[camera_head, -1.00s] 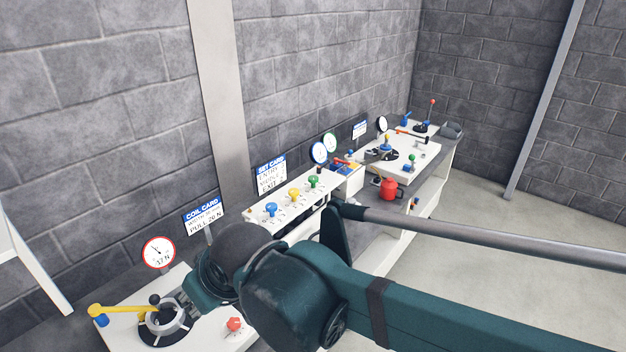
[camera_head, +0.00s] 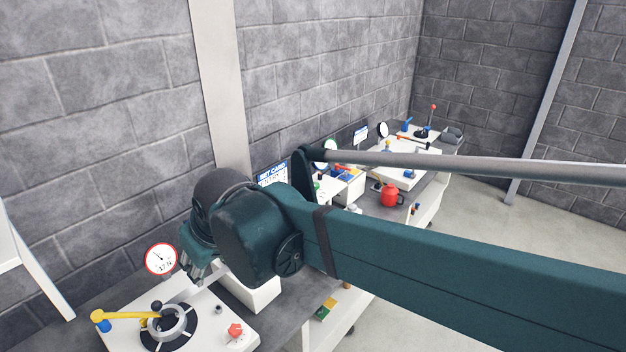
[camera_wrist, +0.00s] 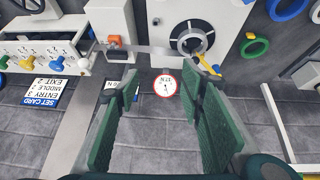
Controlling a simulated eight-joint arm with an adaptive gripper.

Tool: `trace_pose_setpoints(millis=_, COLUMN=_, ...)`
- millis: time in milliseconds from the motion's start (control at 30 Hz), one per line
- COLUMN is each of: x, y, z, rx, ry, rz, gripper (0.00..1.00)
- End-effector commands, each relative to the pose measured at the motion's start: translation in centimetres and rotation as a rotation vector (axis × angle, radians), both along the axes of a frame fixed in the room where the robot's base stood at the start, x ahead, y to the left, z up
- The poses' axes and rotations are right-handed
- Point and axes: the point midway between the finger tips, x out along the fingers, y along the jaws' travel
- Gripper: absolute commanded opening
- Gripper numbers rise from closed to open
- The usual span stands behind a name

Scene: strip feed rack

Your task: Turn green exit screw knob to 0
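The green knob (camera_wrist: 3,62) is at the left edge of the wrist view, on a white panel (camera_wrist: 45,45) with a yellow knob and a blue knob (camera_wrist: 83,63). In the head view, the green knob (camera_head: 317,186) shows just beyond my arm, which hides most of that panel. Its setting cannot be read. My gripper (camera_wrist: 160,90) is open and empty, its two green fingers wide apart. In the head view, my gripper (camera_head: 203,272) is left of the knob panel, in the air near the red-rimmed gauge. It is clear of the green knob.
The red-rimmed gauge (camera_head: 161,260) stands behind a white board with a handwheel (camera_head: 168,323), a yellow lever (camera_head: 125,315) and a red knob (camera_head: 235,331). The set card (camera_wrist: 42,92) stands behind the knob panel.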

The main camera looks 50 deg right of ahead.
Motion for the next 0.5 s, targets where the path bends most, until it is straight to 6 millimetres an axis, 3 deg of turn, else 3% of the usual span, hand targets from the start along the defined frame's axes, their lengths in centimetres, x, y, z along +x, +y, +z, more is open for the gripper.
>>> trace_pose_setpoints(millis=500, x=6.8, y=-8.0, z=3.8, rx=-0.041, ry=0.114, rz=-0.018, gripper=0.39)
